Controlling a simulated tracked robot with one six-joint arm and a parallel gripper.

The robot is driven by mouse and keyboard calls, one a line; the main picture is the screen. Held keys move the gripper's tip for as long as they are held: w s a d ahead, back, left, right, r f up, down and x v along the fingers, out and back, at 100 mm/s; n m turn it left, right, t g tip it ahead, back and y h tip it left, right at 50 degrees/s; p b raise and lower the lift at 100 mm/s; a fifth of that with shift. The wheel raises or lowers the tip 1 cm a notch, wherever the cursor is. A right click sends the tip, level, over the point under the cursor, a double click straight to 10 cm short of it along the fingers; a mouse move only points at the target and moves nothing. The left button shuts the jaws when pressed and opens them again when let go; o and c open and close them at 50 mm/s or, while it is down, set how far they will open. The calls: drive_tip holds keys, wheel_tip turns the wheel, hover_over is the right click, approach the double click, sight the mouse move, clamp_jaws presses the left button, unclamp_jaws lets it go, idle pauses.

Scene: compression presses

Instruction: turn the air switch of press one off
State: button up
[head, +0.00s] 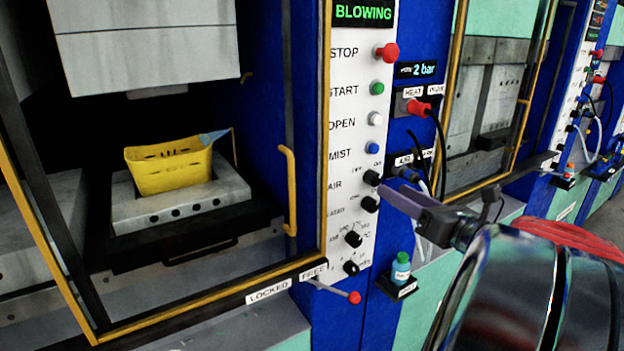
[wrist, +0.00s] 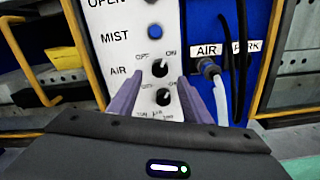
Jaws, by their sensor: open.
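The air switch is a black round knob (head: 371,178) on the white panel of the near press, beside the AIR label. In the wrist view the knob (wrist: 159,68) has OFF at its upper left and ON at its upper right. Its light mark seems to lean towards ON, but is small. My gripper (head: 388,190) is in front of the panel near this knob. In the wrist view its open purple fingers (wrist: 159,84) stand left and right of the knob, with nothing between them held. Whether they touch it I cannot tell.
Another black knob (wrist: 163,97) sits just below. The display (head: 363,13) reads BLOWING. An AIR plug with a pale hose (wrist: 209,68) is close on the right. A yellow basket (head: 168,168) sits inside the open press. A red-tipped lever (head: 354,297) and small bottle (head: 401,268) are lower.

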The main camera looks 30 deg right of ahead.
sight(377, 181)
drive_tip(key=shift+w+a, duration=0.1)
drive_tip(key=shift+w, duration=3.1)
drive_tip(key=c, duration=1)
